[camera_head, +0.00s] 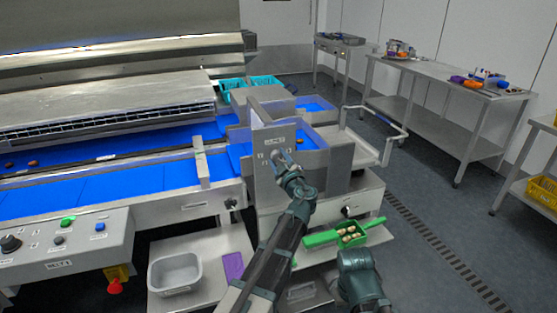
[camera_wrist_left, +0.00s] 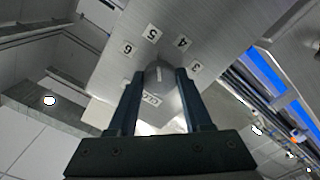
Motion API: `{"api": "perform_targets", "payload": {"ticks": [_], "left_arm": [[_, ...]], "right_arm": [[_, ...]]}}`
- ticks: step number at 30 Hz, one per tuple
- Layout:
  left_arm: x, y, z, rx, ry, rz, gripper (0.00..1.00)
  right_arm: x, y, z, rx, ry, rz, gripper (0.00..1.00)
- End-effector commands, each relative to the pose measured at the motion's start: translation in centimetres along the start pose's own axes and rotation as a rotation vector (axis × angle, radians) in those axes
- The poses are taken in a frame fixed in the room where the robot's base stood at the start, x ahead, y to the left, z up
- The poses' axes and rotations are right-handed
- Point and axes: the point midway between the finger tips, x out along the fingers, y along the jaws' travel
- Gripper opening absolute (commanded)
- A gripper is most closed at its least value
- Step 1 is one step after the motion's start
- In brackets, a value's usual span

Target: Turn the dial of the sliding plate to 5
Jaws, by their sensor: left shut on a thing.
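The sliding plate (camera_head: 266,150) is an upright grey metal panel at the end of the blue conveyor, with small number labels. It fills the upper middle of the left wrist view (camera_wrist_left: 130,70). Its grey dial (camera_wrist_left: 160,72) has a white mark pointing up, roughly toward the label 5 (camera_wrist_left: 152,33) and a little to the side of the label 4 (camera_wrist_left: 183,43). My left gripper (camera_head: 285,165) is shut on the dial, one finger on each side. My right gripper (camera_head: 355,262) is low, apart from the plate; its fingertips are not clear.
A green tray (camera_head: 352,235) holding several dates stands below and right of the plate. A control box (camera_head: 65,245) with buttons is at lower left, and a grey bin (camera_head: 175,273) sits on the low shelf. Open floor lies to the right.

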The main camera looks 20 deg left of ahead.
Motion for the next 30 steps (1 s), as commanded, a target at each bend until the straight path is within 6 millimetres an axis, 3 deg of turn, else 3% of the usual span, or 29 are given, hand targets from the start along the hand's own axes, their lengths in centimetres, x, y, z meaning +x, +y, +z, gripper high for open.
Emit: {"api": "perform_targets", "payload": {"ticks": [20,21,26,30], "left_arm": [[-0.21,-0.15,0.08,-0.065,-0.003,-0.003,0.0],[-0.21,-0.15,0.08,-0.065,-0.003,-0.003,0.52],[-0.15,-0.11,0.06,-0.063,-0.002,-0.002,0.8],[-0.09,-0.07,0.04,-0.062,-0.001,-0.001,0.8]], "right_arm": [[0.07,-0.01,0.0,0.0,0.0,0.0,0.0],[0.07,-0.01,0.0,0.0,0.0,0.0,0.0],[0.05,-0.01,0.0,0.0,0.0,0.0,0.0],[0.03,0.0,0.0,0.0,0.0,0.0,0.0]]}}
